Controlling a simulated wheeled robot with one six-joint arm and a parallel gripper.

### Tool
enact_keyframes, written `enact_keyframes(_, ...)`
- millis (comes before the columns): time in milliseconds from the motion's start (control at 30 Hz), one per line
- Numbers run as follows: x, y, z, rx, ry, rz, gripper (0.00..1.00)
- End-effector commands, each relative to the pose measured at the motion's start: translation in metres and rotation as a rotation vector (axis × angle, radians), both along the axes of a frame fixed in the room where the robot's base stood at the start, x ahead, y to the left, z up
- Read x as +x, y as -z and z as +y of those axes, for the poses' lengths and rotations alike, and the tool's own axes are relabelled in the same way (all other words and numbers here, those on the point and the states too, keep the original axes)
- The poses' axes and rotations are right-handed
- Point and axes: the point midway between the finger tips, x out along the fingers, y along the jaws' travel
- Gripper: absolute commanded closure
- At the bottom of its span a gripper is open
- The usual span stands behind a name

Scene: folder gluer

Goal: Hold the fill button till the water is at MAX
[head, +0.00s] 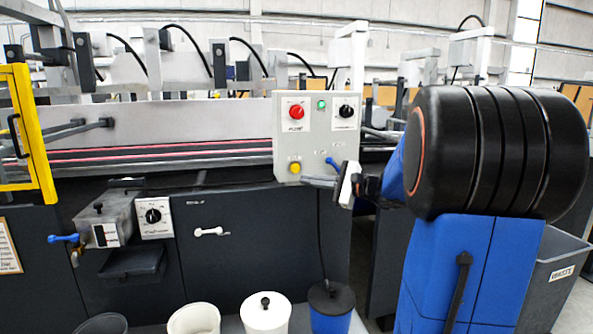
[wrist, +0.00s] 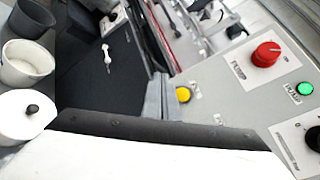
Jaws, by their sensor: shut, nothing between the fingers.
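The control box (head: 317,138) is pale grey and carries a yellow button (head: 294,168) at its lower left. The label by this button is too small to read. The yellow button also shows in the wrist view (wrist: 183,95). My gripper (head: 318,181) reaches in from the right, low in front of the box. In the wrist view its grey fingers (wrist: 161,97) are closed together and empty, just left of the button. I cannot tell whether they touch it. A grey metal tank (head: 105,220) with a small dark window hangs at left; no water level or MAX mark is readable.
The box also bears a red knob (head: 296,111), a lit green lamp (head: 321,104), a black knob (head: 346,111) and a blue lever (head: 333,162). Below stand a white lidded pot (head: 265,315) and a blue pot (head: 330,318). A yellow frame (head: 37,140) is at left.

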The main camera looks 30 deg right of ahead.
Motion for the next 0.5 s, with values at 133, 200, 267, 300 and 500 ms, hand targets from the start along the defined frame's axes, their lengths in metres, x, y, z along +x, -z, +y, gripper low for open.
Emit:
enact_keyframes(133,0.005,0.000,-0.001,0.000,-0.001,0.001,1.00)
enact_keyframes(200,0.011,0.000,-0.003,0.000,-0.001,0.001,1.00)
enact_keyframes(267,0.017,0.001,-0.004,0.001,-0.001,0.001,1.00)
enact_keyframes(300,0.021,0.000,-0.005,0.001,-0.002,0.000,1.00)
enact_keyframes(500,0.044,0.001,-0.013,0.000,-0.001,0.001,1.00)
